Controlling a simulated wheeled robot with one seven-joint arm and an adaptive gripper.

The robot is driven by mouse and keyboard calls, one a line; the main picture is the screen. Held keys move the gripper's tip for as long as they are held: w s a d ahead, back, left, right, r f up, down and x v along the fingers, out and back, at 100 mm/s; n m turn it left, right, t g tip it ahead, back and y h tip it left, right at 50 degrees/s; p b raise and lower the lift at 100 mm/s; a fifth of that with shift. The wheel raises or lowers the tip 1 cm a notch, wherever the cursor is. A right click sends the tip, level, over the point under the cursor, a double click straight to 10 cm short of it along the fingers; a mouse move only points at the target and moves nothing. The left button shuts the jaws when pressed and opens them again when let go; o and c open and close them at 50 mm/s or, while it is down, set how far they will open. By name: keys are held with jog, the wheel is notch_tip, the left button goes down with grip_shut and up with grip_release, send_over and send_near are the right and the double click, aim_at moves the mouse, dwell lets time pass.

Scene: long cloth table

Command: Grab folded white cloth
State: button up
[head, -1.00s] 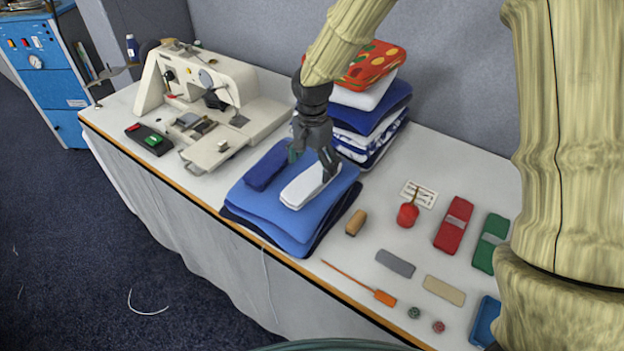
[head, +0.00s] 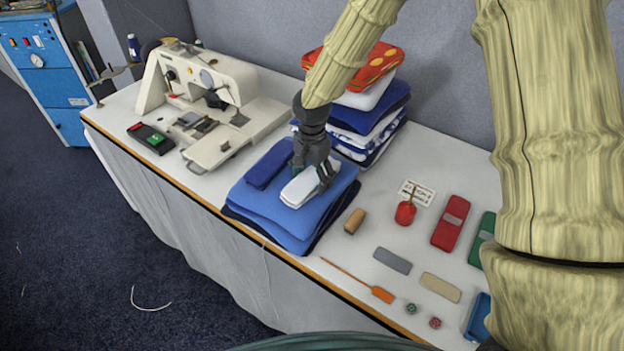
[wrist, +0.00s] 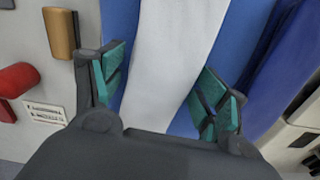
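The folded white cloth (head: 297,193) lies on top of a blue folded stack (head: 262,211), beside a folded dark blue cloth (head: 268,165). My gripper (head: 313,174) is low over the far part of the white cloth and hides some of it. In the wrist view, the white cloth (wrist: 168,50) runs between the two teal-padded fingers of my gripper (wrist: 163,80). The fingers are apart, one on each side of the cloth. A blue gap shows between the left finger and the cloth. The right finger is close to the cloth's edge; contact there is unclear.
A taller stack of folded cloths (head: 369,118) stands just behind my gripper. A sewing machine (head: 205,90) is to the left. A wooden cylinder (head: 355,221), a red pincushion (head: 405,213) and several small items lie to the right. The table's front edge (head: 290,262) is near.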

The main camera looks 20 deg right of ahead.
jog(key=c, duration=0.6)
jog(key=shift+r, duration=0.15)
